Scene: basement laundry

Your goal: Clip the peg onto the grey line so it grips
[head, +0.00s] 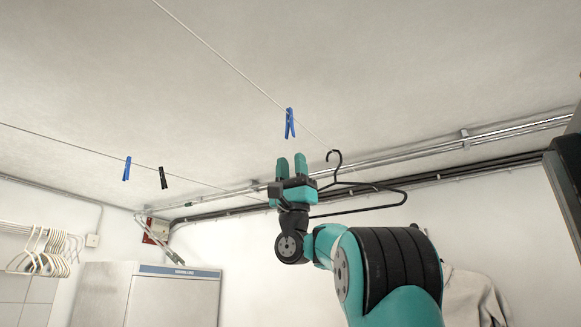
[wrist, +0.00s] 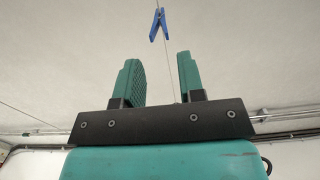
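A blue peg (head: 289,123) is at the near grey line (head: 225,60), its top at the line and its legs pointing down. It also shows in the wrist view (wrist: 158,25), where the line (wrist: 168,65) runs past it; I cannot tell whether its jaws grip the line. My gripper (head: 291,167) points up below the peg, apart from it. In the wrist view its two teal fingers (wrist: 161,80) are spread with nothing between them but the line behind.
A second line (head: 60,139) at the left carries another blue peg (head: 127,169) and a black peg (head: 163,178). A black hanger (head: 355,210) hangs just right of my gripper. Pipes (head: 430,160) run along the ceiling edge. White hangers (head: 48,255) and a white cabinet (head: 145,295) are lower left.

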